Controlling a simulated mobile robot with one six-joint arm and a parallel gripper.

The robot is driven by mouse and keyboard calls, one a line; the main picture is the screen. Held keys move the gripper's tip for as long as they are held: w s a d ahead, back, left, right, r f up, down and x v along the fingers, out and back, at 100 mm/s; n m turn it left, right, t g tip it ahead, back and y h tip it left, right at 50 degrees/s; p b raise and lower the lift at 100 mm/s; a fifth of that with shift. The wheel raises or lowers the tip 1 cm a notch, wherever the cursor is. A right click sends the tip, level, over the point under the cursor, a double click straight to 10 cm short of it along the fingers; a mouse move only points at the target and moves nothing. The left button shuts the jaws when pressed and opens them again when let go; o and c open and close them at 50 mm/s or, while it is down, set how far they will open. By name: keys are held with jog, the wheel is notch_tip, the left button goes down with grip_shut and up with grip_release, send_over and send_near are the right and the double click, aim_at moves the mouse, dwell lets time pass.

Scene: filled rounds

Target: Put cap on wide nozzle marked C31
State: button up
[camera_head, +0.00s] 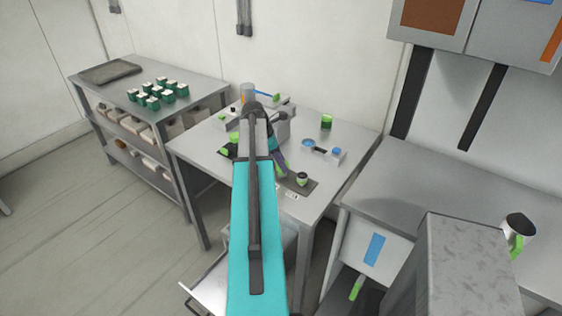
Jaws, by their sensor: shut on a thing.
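My teal arm reaches up across the middle and bends down at a dark wrist over the work table (348,137). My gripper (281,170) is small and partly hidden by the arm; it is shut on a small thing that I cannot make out. A dark board (306,188) lies at the table's front edge beneath it. A green piece with a dark top (302,179) stands on its right part, just right of the gripper. A small white label (291,195) is in front; its marking is too small to read. I cannot tell a cap or C31 apart.
A green cup-like piece (326,121) and a grey block with blue round parts (322,149) stand further back right. Left of the arm are small green pieces (232,138). A shelf (205,84) holds several green-and-white items (157,93). The right counter (470,180) has free room.

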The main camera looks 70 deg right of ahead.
jog(key=shift+f, duration=0.1)
jog(key=o, duration=1.6)
jog(key=shift+r+p, duration=2.6)
jog(key=shift+r, duration=0.95)
